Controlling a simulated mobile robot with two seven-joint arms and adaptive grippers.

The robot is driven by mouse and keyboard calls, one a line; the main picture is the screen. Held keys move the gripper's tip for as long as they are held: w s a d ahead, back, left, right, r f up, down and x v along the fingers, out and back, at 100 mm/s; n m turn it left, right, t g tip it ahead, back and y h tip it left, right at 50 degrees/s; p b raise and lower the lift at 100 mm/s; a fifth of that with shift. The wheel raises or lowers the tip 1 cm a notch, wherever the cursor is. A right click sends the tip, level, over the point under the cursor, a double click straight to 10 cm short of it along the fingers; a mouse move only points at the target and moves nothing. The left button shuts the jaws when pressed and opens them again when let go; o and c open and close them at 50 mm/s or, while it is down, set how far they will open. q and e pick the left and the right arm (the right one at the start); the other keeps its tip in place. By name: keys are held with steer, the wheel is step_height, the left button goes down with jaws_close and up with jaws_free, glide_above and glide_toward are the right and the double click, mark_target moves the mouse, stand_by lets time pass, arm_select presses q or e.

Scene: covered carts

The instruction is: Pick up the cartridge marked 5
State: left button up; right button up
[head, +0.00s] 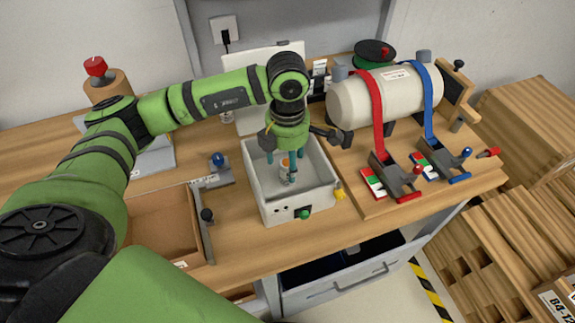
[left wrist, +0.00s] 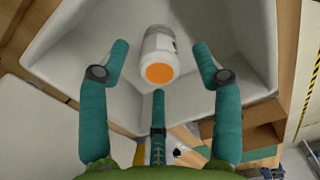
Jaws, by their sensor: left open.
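In the left wrist view the open fingers (left wrist: 160,62) stand around the cartridge's sides, with gaps between. My right gripper is not in view.
A white tank (head: 382,101) with red and blue straps stands on a wooden board to the right. An empty brown tray (head: 164,226) lies at the left. A blue-knobbed lever (head: 217,160) sits left of the box. A drawer (head: 345,285) is open below.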

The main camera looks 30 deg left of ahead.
arm_select(q)
steer(key=shift+f, duration=0.6)
steer(key=c, duration=1.3)
